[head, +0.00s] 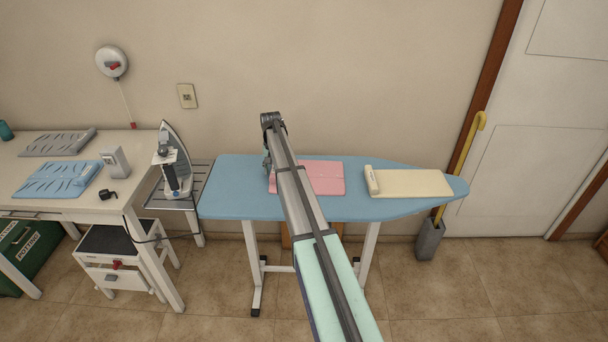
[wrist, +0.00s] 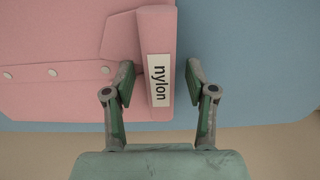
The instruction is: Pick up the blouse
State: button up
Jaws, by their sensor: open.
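A pink folded garment (head: 322,178) with a row of pale buttons, seemingly the blouse, lies on the blue ironing board (head: 235,190). In the wrist view the pink garment (wrist: 55,40) has a raised fold along its right edge, bearing a white label (wrist: 159,80) that reads "nylon". My gripper (wrist: 161,83) is open, with one finger on each side of this labelled fold. Whether the fingers touch it I cannot tell. In the head view my arm covers part of the garment, and the fingers (head: 267,165) show only small at its left edge.
A cream folded cloth (head: 420,184) with a raised roll lies to the right on the board. An iron (head: 174,165) stands on a rack left of the board. A white table (head: 100,205) holds grey and blue folded garments. A yellow cane (head: 468,150) leans at the board's right end.

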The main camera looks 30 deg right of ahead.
grip_shut()
jog(key=shift+r, duration=0.15)
